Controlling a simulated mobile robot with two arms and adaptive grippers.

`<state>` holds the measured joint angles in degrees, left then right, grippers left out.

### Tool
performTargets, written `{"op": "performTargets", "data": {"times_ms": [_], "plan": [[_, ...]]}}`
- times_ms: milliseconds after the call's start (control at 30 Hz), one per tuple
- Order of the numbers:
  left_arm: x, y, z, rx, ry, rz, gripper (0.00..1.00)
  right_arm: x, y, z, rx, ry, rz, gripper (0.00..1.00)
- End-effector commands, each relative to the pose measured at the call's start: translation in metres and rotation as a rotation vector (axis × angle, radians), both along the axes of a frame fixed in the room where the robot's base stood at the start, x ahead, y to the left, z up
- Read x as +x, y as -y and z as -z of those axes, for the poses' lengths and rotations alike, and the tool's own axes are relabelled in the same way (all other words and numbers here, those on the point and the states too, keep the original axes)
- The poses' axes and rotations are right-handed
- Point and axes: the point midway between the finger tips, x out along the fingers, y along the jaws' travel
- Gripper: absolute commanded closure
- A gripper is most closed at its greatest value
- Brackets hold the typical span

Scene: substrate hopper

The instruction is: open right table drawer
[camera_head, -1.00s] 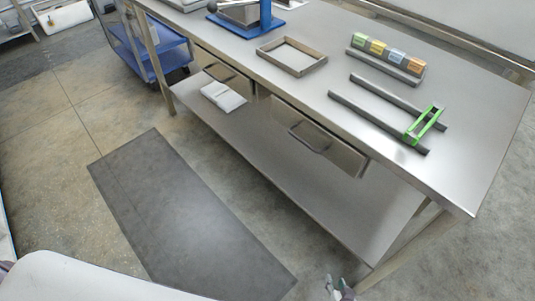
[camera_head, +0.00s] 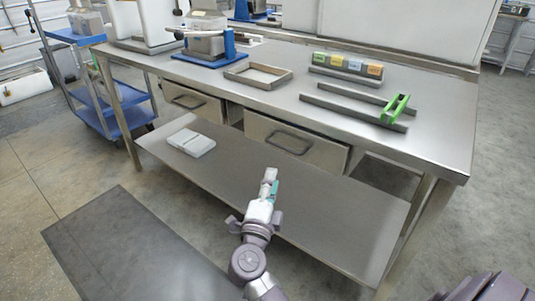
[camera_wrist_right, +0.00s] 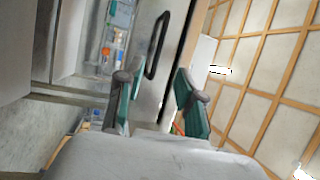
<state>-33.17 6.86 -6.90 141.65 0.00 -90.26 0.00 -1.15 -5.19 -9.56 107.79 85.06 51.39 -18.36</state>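The right table drawer (camera_head: 325,156) hangs under the steel tabletop, with a dark bar handle (camera_head: 288,143) on its grey front. It looks shut. My right gripper (camera_head: 269,178) is in front of and below that handle, apart from it. In the right wrist view the two green-padded fingers (camera_wrist_right: 157,100) are spread with nothing between them. The dark handle (camera_wrist_right: 157,45) lies beyond the fingertips there. My left gripper is not in view.
The left drawer (camera_head: 190,103) sits beside the right one. A lower shelf (camera_head: 325,210) runs under the drawers and holds a white stack (camera_head: 192,142). The table (camera_head: 430,140) carries a frame, a blue-based device and a green part. A blue cart (camera_head: 125,100) stands left.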

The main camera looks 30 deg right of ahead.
Motion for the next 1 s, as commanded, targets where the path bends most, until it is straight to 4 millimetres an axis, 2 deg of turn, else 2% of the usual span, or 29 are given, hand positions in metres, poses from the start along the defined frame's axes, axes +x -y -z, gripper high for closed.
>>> {"op": "performTargets", "data": {"times_ms": [500,700,1000], "plan": [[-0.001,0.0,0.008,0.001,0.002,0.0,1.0,0.072,0.071,-0.019,-0.004,0.001,-0.001,0.63],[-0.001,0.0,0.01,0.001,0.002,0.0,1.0,0.085,0.083,-0.022,-0.004,-0.001,-0.002,0.63],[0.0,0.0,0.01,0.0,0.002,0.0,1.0,0.087,0.086,-0.023,-0.003,0.0,-0.002,0.63]]}}
